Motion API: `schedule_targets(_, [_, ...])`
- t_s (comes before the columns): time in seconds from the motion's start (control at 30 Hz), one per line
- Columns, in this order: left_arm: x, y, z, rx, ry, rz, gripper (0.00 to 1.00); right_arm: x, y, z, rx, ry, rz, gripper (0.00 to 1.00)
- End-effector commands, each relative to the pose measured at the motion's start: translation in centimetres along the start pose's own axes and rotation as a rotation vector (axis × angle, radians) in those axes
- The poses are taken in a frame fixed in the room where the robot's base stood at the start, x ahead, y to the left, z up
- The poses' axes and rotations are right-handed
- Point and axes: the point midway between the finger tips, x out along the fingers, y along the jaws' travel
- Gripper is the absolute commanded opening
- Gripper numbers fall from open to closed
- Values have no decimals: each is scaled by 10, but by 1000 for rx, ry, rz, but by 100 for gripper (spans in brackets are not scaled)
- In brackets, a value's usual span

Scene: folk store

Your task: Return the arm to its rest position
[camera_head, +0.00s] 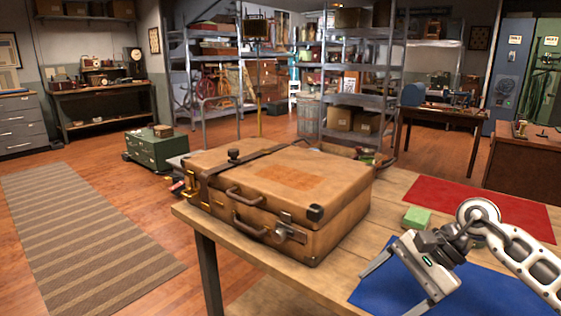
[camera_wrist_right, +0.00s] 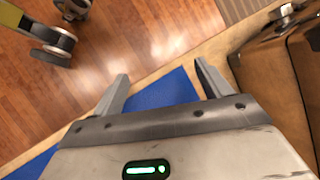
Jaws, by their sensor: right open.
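My right gripper (camera_head: 394,284) reaches in from the right in the head view, low over the blue mat (camera_head: 490,292) at the table's front. Its two fingers are spread with nothing between them. In the right wrist view the gripper (camera_wrist_right: 161,74) is also open and empty, with the blue mat (camera_wrist_right: 165,92) below it. A closed brown suitcase (camera_head: 285,180) lies flat on the wooden table, left of the gripper and apart from it. Part of the suitcase (camera_wrist_right: 275,70) shows at the right of the wrist view. My left arm is not in view.
A small green block (camera_head: 417,217) sits on the table just behind my right gripper. A red mat (camera_head: 485,205) lies farther back. Bare tabletop (camera_head: 372,222) separates suitcase and mats. A striped rug (camera_head: 80,225) covers floor at left; metal shelves (camera_head: 345,95) stand behind.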

Motion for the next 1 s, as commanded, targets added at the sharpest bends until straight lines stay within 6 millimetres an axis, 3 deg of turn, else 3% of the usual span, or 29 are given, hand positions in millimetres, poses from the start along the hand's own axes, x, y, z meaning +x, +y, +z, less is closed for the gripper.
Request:
schedule_targets(0.03, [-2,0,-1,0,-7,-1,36,27,-4,28,97,-136,-67,77])
schedule_targets(0.1, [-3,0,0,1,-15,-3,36,54,-16,73,314,-371,-184,77])
schedule_targets(0.2, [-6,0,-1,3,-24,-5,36,66,-33,124,731,-744,-315,77])
schedule_targets(0.23, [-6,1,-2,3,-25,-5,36,65,-38,133,873,-857,-343,77])
schedule_targets(0.3, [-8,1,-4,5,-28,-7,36,59,-44,141,1222,-1117,-383,77])
schedule_targets(0.37, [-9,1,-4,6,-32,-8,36,54,-42,136,1541,-1338,-395,77])
schedule_targets(0.47, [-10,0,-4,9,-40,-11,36,56,-21,108,2098,-1701,-375,77])
schedule_targets(0.5, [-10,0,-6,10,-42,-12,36,62,-5,94,2326,-1843,-353,77])
schedule_targets(0.53, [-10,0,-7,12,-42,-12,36,68,10,85,-2431,1899,324,77])
schedule_targets(0.63, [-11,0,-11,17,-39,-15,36,94,68,64,-2000,1510,166,77])
schedule_targets(0.7, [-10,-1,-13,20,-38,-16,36,111,104,62,-1765,1317,104,77])
schedule_targets(0.8, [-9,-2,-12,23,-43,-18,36,130,143,66,-1525,1129,55,77])
schedule_targets(0.9, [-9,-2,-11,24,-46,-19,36,140,165,72,-1390,1029,31,77])
schedule_targets(1.0, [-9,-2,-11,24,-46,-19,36,144,173,75,-1339,990,23,77])
